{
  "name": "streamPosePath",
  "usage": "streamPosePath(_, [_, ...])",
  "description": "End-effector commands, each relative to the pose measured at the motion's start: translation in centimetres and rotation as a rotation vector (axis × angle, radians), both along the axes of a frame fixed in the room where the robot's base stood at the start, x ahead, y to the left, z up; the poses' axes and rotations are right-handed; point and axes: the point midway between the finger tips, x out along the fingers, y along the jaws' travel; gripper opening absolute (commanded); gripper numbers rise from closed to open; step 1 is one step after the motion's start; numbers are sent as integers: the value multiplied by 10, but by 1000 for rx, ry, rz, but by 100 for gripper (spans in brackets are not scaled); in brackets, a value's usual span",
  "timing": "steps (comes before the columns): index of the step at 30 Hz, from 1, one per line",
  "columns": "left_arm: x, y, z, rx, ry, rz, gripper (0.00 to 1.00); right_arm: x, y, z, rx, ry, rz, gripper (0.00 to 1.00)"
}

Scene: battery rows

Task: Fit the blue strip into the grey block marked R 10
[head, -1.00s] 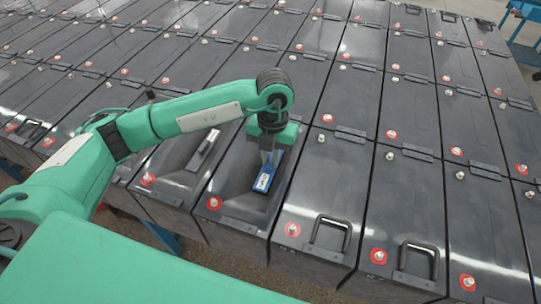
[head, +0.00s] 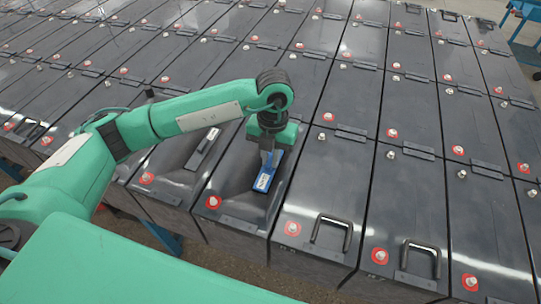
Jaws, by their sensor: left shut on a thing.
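My left gripper (head: 267,156) points down and is shut on the blue strip (head: 272,170), near its upper end. The strip has a white label and lies lengthwise along the top of a dark grey block (head: 230,182) in the front row. It is at or just above a recessed area of that top; I cannot tell whether it touches. The gripper hides part of the strip and the block's far end. I cannot read an R 10 mark on any block. My right gripper is not in view.
Rows of similar dark grey blocks with red-ringed terminals fill the view. The block to the left has a grey strip (head: 203,149) in its top. Blocks to the right have raised black handles (head: 331,233). A blue frame (head: 527,20) stands at the top right.

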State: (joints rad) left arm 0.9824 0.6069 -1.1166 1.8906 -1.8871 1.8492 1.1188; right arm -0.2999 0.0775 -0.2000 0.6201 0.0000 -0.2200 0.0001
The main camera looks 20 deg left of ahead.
Motion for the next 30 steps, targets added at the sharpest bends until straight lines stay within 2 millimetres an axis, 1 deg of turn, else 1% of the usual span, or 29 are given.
streamPosePath(10, [0, 0, 0, 0, 0, 0, 0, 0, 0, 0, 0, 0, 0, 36])
streamPosePath(23, [0, 0, -5, 0, 0, 0, 0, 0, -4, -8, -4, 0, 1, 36])
streamPosePath(30, [0, 0, -5, 0, 0, 0, 0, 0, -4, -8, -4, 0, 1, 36])
